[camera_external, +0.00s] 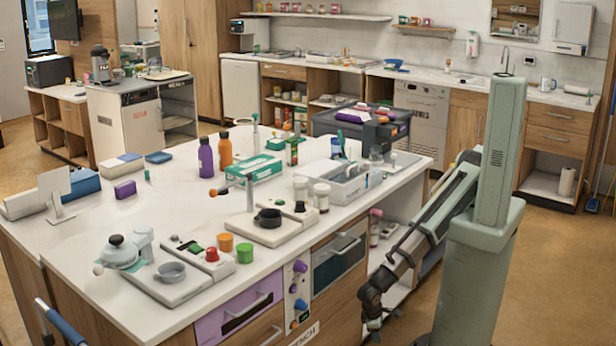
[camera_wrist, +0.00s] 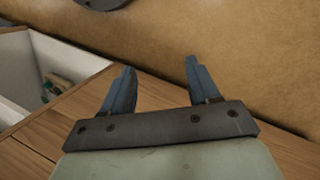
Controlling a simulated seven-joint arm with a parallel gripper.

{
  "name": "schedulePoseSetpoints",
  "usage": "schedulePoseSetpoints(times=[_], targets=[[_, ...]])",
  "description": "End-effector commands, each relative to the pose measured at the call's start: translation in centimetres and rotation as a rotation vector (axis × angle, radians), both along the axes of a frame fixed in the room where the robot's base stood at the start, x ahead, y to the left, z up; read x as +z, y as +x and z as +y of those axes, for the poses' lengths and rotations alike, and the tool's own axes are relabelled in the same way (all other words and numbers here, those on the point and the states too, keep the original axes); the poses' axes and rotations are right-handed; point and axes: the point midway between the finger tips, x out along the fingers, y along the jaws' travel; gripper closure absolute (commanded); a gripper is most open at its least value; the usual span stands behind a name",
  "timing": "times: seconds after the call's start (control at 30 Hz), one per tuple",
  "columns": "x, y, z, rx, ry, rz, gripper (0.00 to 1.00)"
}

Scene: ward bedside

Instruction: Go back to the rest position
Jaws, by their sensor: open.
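My gripper (camera_external: 372,328) hangs low beside the right front side of the white-topped bench (camera_external: 110,262), below the level of its top. It is small and dark in the external view, so its fingers are hard to make out there. In the wrist view, two blue-grey fingers of my gripper (camera_wrist: 160,68) stand wide apart. Nothing is between them. The tan floor (camera_wrist: 240,60) shows behind them, and a wooden surface (camera_wrist: 60,125) lies just below and to the left.
A white open compartment (camera_wrist: 60,60) with small items inside is left of the fingers. The bench top carries bottles, a white tray (camera_external: 345,190) and several instruments. Purple (camera_external: 240,312) and dark-fronted (camera_external: 338,262) drawers face my arm. The floor at right (camera_external: 560,270) is clear.

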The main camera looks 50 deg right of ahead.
Motion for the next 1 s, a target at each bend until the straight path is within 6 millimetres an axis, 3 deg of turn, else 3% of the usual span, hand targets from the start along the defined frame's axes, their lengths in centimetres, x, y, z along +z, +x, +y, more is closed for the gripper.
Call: schedulePoseSetpoints(times=[0.03,0.2,0.5,0.7,1.0], targets=[[0.0,1.5,-1.9,-0.019,-0.006,-0.014,0.40],[-0.6,5.9,-6.9,-0.065,-0.028,-0.064,0.40],[-0.9,11.4,-16.5,-0.133,-0.077,-0.138,0.40],[-0.8,13.6,-22.8,-0.169,-0.114,-0.175,0.40],[-0.5,14.9,-30.2,-0.218,-0.163,-0.201,0.40]])
